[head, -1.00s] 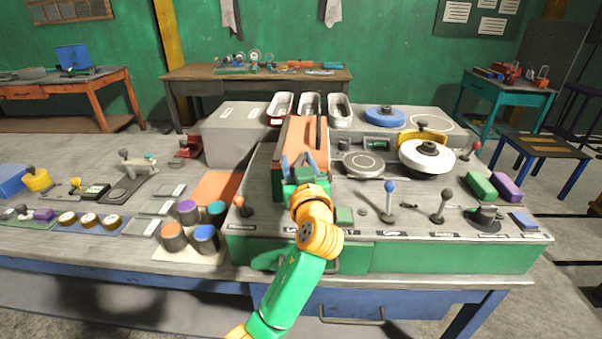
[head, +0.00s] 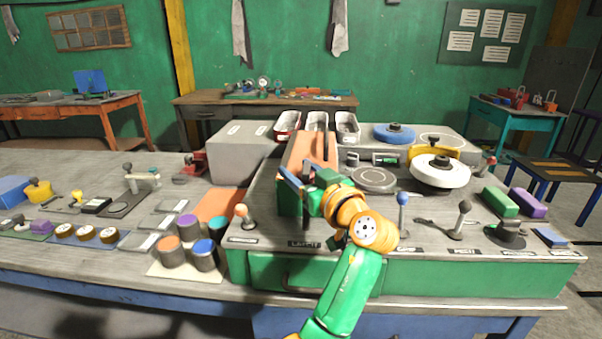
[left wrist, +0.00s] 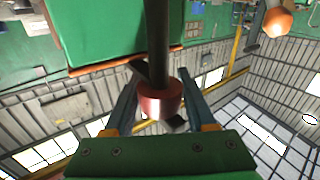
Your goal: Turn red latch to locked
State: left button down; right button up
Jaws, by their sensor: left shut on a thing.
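My left gripper (head: 294,183) is at the front of a green box with a copper-coloured top (head: 306,148) on the console, its blue fingers pointing up and to the left. In the left wrist view the two fingers (left wrist: 160,90) are on either side of a red knob (left wrist: 160,103) on a dark rod; I take this as the red latch handle, and the gripper is shut on it. The latch's base is hidden from the head view by the gripper and arm. The green box (left wrist: 105,30) also shows above the fingers. My right gripper is out of view.
Close by on the console are an orange-knobbed lever (head: 243,215), a blue-knobbed lever (head: 403,210) and a white disc (head: 440,173). Several coloured canisters (head: 205,255) stand to the left. A grey box (head: 238,152) is behind them.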

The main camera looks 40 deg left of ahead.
pick_arm(q)
jog(key=c, duration=0.5)
grip_release()
jog(key=shift+c, duration=0.2)
jog(key=shift+o, duration=0.9)
jog(key=shift+a+f, duration=0.1)
jog(key=shift+a, duration=0.15)
jog(key=b+v, duration=0.2)
jog(key=v, duration=0.5)
jog(key=shift+b, duration=0.35)
